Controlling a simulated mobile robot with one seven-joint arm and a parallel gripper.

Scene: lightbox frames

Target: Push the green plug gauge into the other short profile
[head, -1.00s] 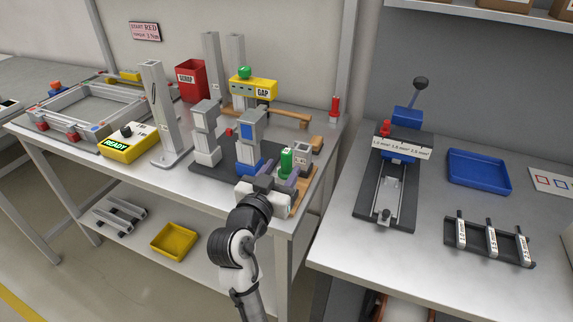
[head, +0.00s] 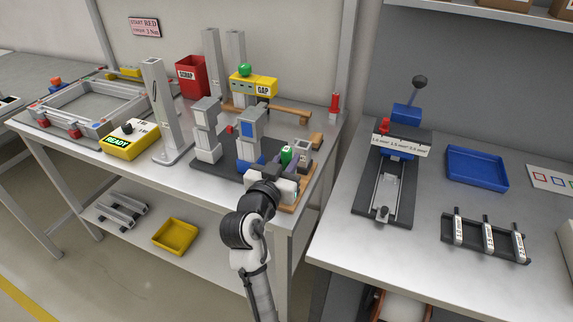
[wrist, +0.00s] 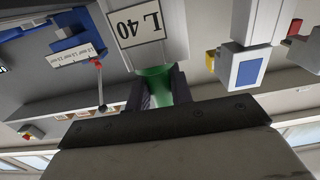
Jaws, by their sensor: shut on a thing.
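The green plug gauge (head: 286,155) is upright at the front right of the left bench. My gripper (head: 283,164) is shut on it, with a dark finger on each side. In the wrist view the green gauge (wrist: 154,82) shows between the fingers, against a pale block labelled L 40 (wrist: 150,30). Whether it is inside that block or only touching it cannot be told. A short grey profile with an open square end (head: 303,148) stands just right of the gauge. The gauge's lower end is hidden behind my gripper.
Upright posts stand left of my gripper, one with a blue patch (head: 249,129). Behind are a yellow GAP block (head: 253,85) and a red SCRAP bin (head: 191,76). The right bench holds a black slide fixture (head: 383,190) and a blue tray (head: 477,168).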

